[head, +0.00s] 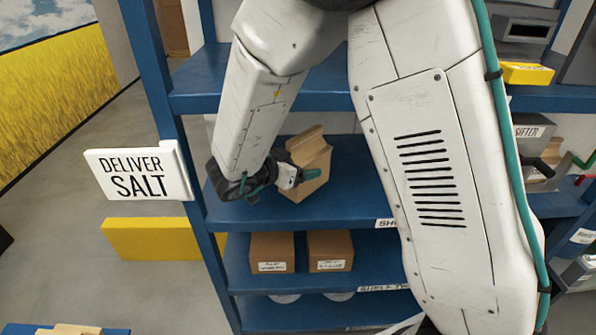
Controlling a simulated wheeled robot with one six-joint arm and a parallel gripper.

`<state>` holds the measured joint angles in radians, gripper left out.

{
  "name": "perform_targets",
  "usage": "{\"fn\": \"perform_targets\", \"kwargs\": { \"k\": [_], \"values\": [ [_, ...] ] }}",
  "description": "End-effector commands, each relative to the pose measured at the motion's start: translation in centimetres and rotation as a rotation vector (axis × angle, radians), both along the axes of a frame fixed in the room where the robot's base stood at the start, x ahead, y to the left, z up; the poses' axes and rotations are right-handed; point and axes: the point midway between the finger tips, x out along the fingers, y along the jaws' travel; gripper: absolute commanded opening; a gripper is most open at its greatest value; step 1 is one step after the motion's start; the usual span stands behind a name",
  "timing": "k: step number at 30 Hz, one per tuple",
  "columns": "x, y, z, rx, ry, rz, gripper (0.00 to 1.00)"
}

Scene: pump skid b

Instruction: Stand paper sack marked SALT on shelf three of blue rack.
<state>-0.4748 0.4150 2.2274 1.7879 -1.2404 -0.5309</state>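A brown paper sack (314,150) with a folded top is at the blue rack (290,211), over the board above the one labelled SHELF TWO. It looks nearly upright, slightly tilted. No SALT marking is readable on it. My gripper (306,175) is at the sack's lower left, with one teal-tipped finger across its near face. The other finger is hidden, so I cannot tell whether it grips the sack. I also cannot tell whether the sack's base touches the board. The label on this board's edge (385,223) is mostly hidden by my arm.
A white sign (138,173) reading DELIVER SALT is at the rack's left post. Two brown boxes (272,252) (330,250) stand on the board below. A blue board (200,103) runs above the sack. The board has bare room right of the sack, up to my arm.

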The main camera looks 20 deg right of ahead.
Motion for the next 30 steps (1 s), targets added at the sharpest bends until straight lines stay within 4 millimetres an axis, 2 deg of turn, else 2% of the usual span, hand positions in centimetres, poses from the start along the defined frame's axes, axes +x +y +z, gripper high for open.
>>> {"fn": "perform_targets", "kwargs": {
  "k": [9,20,21,23,30],
  "values": [
    [0.0,1.8,-3.3,-0.001,0.001,0.025,0.30],
    [0.0,1.7,-3.7,-0.001,0.000,0.024,0.30],
    [0.0,1.7,-3.8,-0.001,0.001,0.023,0.80],
    [0.0,1.7,-3.7,-0.001,0.001,0.023,0.97],
    [0.0,1.6,-3.7,0.000,0.001,0.022,0.99]
  ]
}}
